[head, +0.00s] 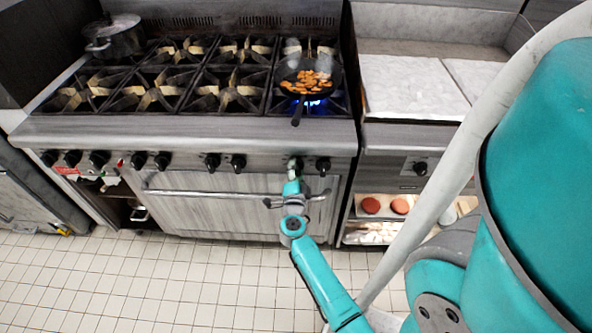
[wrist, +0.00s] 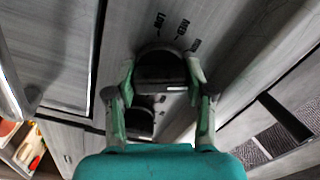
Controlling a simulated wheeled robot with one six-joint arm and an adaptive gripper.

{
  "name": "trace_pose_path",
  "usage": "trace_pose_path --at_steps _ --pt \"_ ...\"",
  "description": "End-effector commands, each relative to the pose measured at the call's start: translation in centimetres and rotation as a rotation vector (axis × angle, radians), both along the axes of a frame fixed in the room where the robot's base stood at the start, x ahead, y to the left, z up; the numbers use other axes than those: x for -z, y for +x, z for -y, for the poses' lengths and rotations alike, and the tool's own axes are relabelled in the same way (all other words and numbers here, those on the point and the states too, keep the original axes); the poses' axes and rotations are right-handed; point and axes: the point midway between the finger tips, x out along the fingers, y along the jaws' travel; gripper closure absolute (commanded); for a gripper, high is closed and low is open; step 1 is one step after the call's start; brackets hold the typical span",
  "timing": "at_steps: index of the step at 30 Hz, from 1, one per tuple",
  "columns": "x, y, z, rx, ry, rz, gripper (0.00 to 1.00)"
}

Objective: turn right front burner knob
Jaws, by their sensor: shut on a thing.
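My gripper (head: 292,182) is at the front panel of the range, at the second knob from the right end. In the wrist view, the fingers of my gripper (wrist: 161,76) are closed on both sides of the black burner knob (wrist: 160,60), which also shows in the head view (head: 297,162). LOW, MED and a partly blurred mark are printed around it. The rightmost knob (head: 323,165) is apart from my gripper. A black skillet (head: 297,98) with orange-brown pieces of food sits on the front right burner, with a blue flame (head: 314,102) under it.
An oven handle (head: 220,194) runs along the oven door below the knobs, close to my gripper. A steel pot (head: 113,38) stands at the back left of the range.

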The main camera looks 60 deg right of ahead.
Motion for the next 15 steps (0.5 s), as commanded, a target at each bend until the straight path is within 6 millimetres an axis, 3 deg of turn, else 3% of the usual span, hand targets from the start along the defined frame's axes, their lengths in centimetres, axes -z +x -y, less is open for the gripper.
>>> trace_pose_path --at_steps 15 --pt "0.04 -0.04 0.05 0.001 0.137 0.333 0.82"
